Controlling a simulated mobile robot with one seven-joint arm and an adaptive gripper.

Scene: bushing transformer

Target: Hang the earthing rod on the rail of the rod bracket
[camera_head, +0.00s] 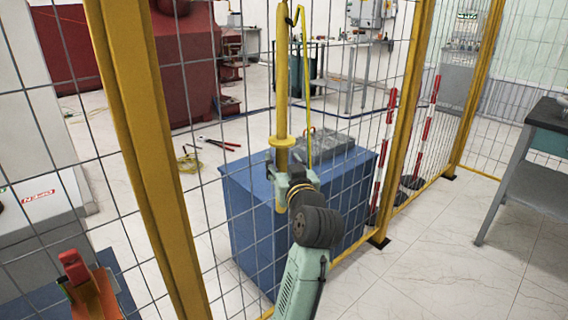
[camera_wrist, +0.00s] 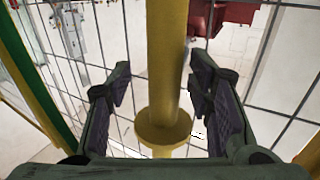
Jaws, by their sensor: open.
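The yellow earthing rod (camera_head: 282,90) stands upright in front of the mesh fence, with a round yellow collar (camera_head: 282,141) partway along it. A dark hook-like piece (camera_head: 290,15) and a yellow-green cable (camera_head: 306,110) show near its upper part. My gripper (camera_head: 288,183) is at the rod just below the collar in the head view. In the wrist view the rod (camera_wrist: 167,60) passes between the spread fingers of my gripper (camera_wrist: 163,100), with visible gaps on both sides. The rod bracket and its rail cannot be made out clearly, nor what supports the rod.
Yellow fence posts (camera_head: 150,160) and mesh stand close around my arm. Behind the mesh are a blue cabinet (camera_head: 245,215) and red equipment (camera_head: 185,60). A grey bench (camera_head: 530,170) is at right. An orange-red device (camera_head: 85,285) is at lower left. Floor at lower right is clear.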

